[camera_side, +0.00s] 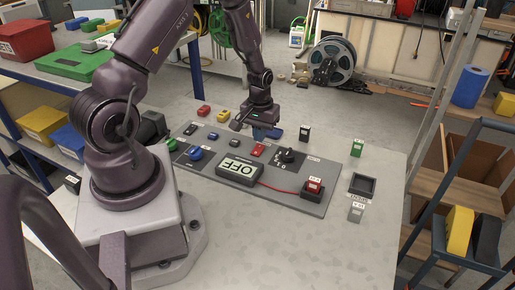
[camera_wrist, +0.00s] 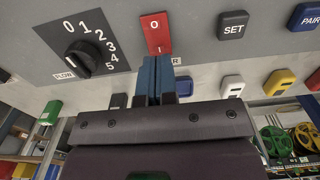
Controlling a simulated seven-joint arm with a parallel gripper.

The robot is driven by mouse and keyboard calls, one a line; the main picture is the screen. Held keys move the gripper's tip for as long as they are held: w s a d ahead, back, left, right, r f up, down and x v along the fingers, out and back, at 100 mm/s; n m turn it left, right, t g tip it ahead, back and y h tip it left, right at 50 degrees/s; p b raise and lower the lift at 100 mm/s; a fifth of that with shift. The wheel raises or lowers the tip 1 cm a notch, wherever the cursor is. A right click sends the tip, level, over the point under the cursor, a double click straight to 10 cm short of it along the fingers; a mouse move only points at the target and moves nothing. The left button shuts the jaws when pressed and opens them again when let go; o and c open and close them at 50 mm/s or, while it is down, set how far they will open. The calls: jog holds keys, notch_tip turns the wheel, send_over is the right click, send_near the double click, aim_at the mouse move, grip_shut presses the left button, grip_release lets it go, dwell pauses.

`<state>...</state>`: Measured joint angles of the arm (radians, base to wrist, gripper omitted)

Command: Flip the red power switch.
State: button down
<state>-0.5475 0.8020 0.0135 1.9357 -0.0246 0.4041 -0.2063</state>
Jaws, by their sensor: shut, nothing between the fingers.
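The red power switch (camera_wrist: 155,33) is a flat red rocker marked O and I on the grey panel. It also shows in the side view (camera_side: 258,150), just in front of my gripper. My gripper (camera_wrist: 156,62) is shut and empty, its blue fingers together. In the wrist view the fingertips overlap the I end of the switch and hide part of its label; whether they touch it I cannot tell. In the side view my gripper (camera_side: 263,133) is low over the panel's far edge. The display (camera_side: 240,168) reads OFF.
A dark SET button (camera_wrist: 232,25) and a blue PAIR button (camera_wrist: 310,17) are on the other side.

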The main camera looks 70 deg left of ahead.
aim_at(260, 146)
jog(key=shift+f, duration=1.25)
dwell(0.3)
jog(key=shift+r, duration=3.55)
